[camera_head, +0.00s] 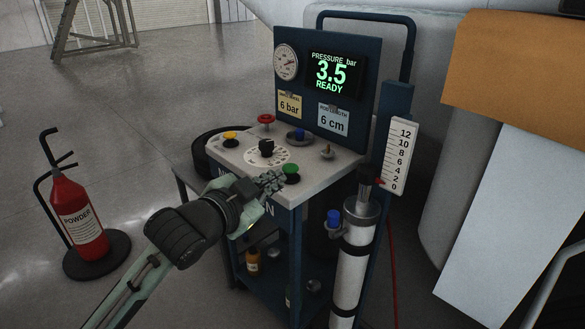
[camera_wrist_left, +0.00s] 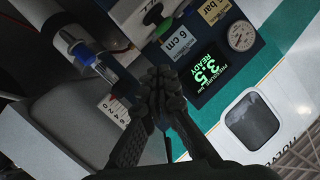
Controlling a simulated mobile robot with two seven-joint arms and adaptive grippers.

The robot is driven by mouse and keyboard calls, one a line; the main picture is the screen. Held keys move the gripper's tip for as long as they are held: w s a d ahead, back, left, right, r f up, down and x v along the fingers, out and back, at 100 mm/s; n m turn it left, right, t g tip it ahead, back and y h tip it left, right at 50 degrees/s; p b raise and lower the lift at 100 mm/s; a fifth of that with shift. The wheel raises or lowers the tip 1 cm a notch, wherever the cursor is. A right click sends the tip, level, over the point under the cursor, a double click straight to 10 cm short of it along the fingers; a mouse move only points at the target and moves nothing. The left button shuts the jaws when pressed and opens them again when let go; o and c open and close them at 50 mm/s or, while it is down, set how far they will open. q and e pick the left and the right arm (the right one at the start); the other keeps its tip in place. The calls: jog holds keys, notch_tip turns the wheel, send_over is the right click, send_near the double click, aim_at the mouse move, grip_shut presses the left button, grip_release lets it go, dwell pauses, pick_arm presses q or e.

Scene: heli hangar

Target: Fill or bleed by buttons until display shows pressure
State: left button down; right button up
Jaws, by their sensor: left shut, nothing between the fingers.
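A blue cart carries a display (camera_head: 332,73) that reads "PRESSURE bar 3.5 READY" in green; the display also shows in the left wrist view (camera_wrist_left: 207,71). My right gripper is not in view.
A yellow card (camera_head: 289,105) reads "6 bar" and a pale card (camera_head: 333,118) reads "6 cm". A scale (camera_head: 400,155) stands at the right, above a silver cylinder (camera_head: 353,260). A red extinguisher (camera_head: 77,215) stands at left.

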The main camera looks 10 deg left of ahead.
pick_arm(q)
jog(key=shift+d+r+m+t+h, duration=0.15)
jog(key=shift+d+r, duration=0.05)
jog(key=shift+r, duration=0.3)
jog(key=shift+d+r+m+t+h, duration=0.15)
jog(key=shift+d+r, duration=0.05)
jog(key=shift+r, duration=0.3)
